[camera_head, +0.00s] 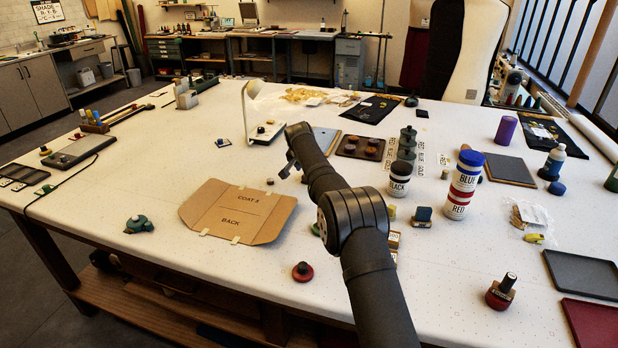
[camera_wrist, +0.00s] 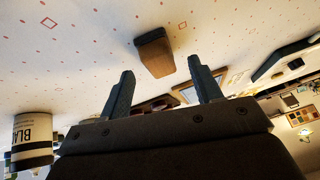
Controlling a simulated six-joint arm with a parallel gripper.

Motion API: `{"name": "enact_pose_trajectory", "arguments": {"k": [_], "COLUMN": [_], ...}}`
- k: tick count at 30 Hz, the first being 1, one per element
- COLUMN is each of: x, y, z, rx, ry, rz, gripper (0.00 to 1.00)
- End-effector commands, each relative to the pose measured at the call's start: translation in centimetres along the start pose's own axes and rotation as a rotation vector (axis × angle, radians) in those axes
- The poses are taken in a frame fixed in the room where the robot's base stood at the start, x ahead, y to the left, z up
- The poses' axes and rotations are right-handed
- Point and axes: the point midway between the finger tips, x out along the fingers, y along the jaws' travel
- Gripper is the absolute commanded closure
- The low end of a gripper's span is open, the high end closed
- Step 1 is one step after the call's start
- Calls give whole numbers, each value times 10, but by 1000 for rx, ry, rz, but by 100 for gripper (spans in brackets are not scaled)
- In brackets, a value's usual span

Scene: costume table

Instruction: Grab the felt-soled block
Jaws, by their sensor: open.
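A small brown block with a darker side (camera_wrist: 154,54) lies on the white table in the wrist view, just beyond and between my gripper's fingertips (camera_wrist: 159,66). The fingers are apart and nothing is between them. In the head view a small brown block (camera_head: 270,181) sits near the cardboard, a little left of and below my gripper (camera_head: 287,168); it looks like the same one. My gripper is partly hidden by my arm there. I cannot make out a felt sole on it. A dark blue-topped block (camera_head: 423,215) stands right of my arm.
A folded cardboard sheet (camera_head: 238,211) lies left of my arm. A BLACK jar (camera_head: 399,178) and a stacked BLUE and RED jar (camera_head: 462,186) stand to the right. A white lamp stand (camera_head: 249,110) is behind my gripper. The table's left middle is mostly clear.

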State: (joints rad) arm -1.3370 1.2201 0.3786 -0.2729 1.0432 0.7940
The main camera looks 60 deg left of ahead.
Motion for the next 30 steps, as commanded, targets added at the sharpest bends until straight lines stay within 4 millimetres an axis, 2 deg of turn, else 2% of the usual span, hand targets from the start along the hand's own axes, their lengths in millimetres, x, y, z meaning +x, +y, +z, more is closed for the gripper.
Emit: {"name": "enact_pose_trajectory", "arguments": {"k": [5,14,17,21,22,30], "x": [17,20,20,20,20,20], "y": [0,0,0,0,0,0], "z": [0,0,-1,-1,0,-1], "rx": [0,0,0,0,0,0], "ry": [1,1,1,1,1,1], "rz": [-1,-1,-1,-1,-1,-1], "gripper": [41,41,57,85,88,88]}}
